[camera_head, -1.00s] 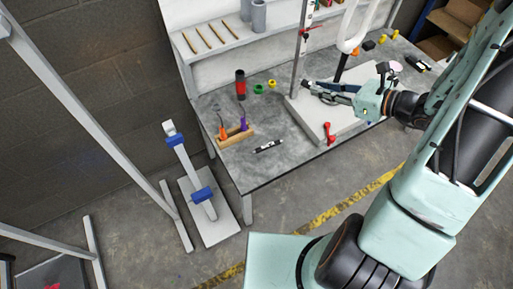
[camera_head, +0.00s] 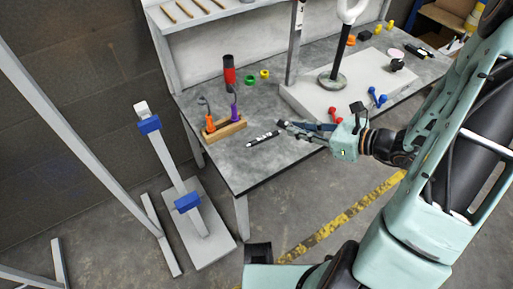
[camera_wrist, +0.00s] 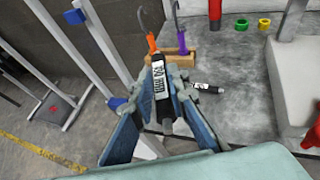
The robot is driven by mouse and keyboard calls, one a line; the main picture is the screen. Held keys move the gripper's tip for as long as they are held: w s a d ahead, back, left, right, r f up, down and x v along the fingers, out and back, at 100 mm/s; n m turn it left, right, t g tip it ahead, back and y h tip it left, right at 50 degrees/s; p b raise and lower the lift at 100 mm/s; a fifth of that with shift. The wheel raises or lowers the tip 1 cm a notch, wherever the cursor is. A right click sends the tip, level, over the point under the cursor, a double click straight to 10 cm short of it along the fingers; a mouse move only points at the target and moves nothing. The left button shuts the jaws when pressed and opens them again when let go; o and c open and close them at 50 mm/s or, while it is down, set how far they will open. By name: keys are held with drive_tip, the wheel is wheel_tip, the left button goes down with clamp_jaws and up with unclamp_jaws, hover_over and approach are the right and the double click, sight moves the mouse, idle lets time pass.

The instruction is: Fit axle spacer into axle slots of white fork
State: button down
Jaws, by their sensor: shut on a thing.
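My gripper (camera_wrist: 163,95) is shut on a dark cylinder with a white printed label (camera_wrist: 159,84), which I take to be the axle spacer. It points away from the wrist between the fingers.
A similar labelled black piece (camera_head: 262,139) lies on the table (camera_head: 275,165). A wooden block (camera_head: 225,129) with orange and purple-handled tools is left of it. A red-black cylinder (camera_head: 229,70), coloured rings and a pale board (camera_head: 315,97) with red and blue levers stand behind.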

wheel_tip(320, 180, down, 7)
drive_tip(key=s+a+b, duration=0.1)
drive_tip(key=s+b, duration=0.1)
drive_tip(key=b, duration=0.9)
hover_over(255, 156)
drive_tip(key=f, duration=0.9)
drive_tip(key=shift+s+d+f, duration=0.2)
drive_tip(key=shift+s, duration=0.1)
drive_tip(key=shift+w+a+f, duration=0.1)
drive_tip(key=shift+a+f, duration=0.05)
drive_tip(key=shift+f, duration=0.15)
drive_tip(key=shift+w+a+f+b, duration=0.1)
drive_tip(key=shift+f+b, duration=0.55)
drive_tip(key=shift+f, duration=0.95)
drive_tip(key=shift+f, duration=0.2)
drive_tip(key=c, duration=2.2)
unclamp_jaws()
drive_tip(key=shift+o, duration=0.2)
